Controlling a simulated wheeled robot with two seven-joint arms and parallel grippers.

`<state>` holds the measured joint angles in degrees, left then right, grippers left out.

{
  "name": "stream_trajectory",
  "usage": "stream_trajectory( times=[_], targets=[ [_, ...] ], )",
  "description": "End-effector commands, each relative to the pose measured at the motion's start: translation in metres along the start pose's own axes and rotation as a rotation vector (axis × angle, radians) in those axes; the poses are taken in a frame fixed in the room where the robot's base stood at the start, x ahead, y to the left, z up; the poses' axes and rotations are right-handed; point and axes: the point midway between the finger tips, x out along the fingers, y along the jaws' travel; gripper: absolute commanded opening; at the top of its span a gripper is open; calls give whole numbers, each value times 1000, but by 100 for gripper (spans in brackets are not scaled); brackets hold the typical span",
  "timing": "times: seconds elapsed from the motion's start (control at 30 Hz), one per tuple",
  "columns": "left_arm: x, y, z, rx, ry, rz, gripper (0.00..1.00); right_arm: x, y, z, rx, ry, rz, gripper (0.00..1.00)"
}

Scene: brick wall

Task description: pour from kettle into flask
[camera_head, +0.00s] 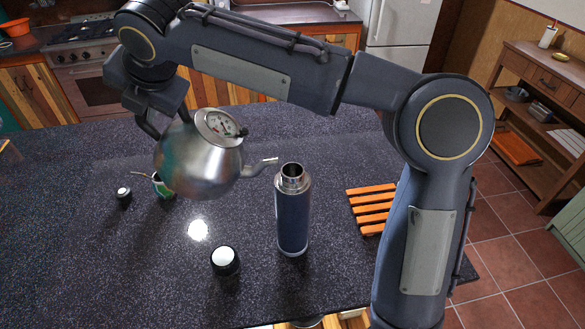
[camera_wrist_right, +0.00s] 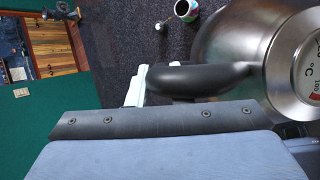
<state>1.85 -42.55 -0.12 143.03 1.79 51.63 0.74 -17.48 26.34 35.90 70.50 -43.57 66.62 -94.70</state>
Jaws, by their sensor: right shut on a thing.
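The steel kettle (camera_head: 198,165) with a dial in its lid hangs above the dark counter in the head view, its spout pointing right. The blue flask (camera_head: 293,215) stands upright and open on the counter, just right of the spout. The spout tip is near the flask's mouth, slightly left of it and apart in the picture. My right gripper (camera_head: 148,118) is shut on the kettle's dark handle, its fingers mostly hidden by the arm. In the wrist view the handle (camera_wrist_right: 200,80) and the kettle (camera_wrist_right: 240,45) show close up. My left gripper is not in view.
A black cap with a pale top (camera_head: 225,262) lies on the counter left of the flask. An orange slatted rack (camera_head: 371,209) lies right of the flask, partly behind my arm.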

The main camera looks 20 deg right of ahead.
Motion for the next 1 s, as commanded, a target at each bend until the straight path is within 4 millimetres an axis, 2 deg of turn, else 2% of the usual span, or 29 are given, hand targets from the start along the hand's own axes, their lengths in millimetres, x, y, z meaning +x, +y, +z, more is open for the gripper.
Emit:
stream_trajectory(
  times=[0.3,1.0],
  targets=[
    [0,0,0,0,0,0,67,-21,1,8,18,-3,52,0],
    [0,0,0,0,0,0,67,-37,-2,15,43,0,111,0]
  ],
)
